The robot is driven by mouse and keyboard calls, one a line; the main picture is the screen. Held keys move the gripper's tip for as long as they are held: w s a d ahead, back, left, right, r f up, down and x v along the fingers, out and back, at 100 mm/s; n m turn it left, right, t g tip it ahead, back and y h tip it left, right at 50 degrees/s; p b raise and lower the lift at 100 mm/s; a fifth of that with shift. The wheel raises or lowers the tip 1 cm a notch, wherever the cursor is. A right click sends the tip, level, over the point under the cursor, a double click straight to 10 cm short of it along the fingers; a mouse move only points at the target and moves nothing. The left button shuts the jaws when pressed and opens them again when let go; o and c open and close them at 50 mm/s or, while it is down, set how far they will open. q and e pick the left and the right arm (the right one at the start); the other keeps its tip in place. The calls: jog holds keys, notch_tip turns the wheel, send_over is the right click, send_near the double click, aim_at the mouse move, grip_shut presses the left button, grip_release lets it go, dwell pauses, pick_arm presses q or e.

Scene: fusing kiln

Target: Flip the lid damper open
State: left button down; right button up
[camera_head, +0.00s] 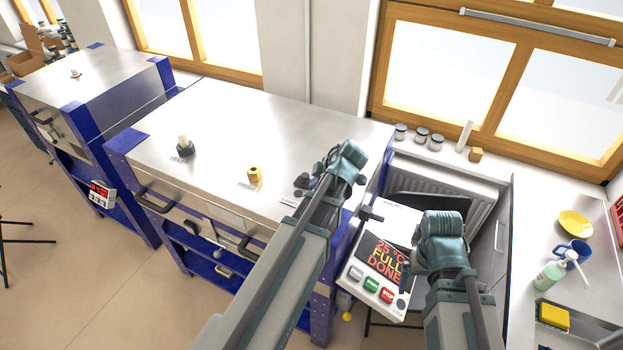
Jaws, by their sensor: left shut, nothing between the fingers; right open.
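The kiln lid (225,120) is a flat steel top on a blue frame, and it is down. A small dark fitting (301,182), which looks like the lid damper, sits near the lid's front right corner above a small label. My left gripper (318,171) is shut and empty, close beside this fitting; whether they touch is unclear. The arm hides part of the fitting's surroundings, and I cannot tell the damper's position. My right gripper (385,216) is open and empty, right of the kiln near the controller.
A grey plug (184,146) and a brass-coloured cylinder (254,174) stand on the lid. The controller (378,262) reads "25 °C FULL DONE". A second kiln (90,80) stands left. The right-hand counter (560,225) holds a soap bottle (556,271), mug and yellow dish.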

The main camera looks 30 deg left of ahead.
pick_arm(q)
jog(key=p+v, duration=0.3)
jog(key=v, duration=0.2)
jog(key=shift+s, duration=0.1)
dwell(0.3)
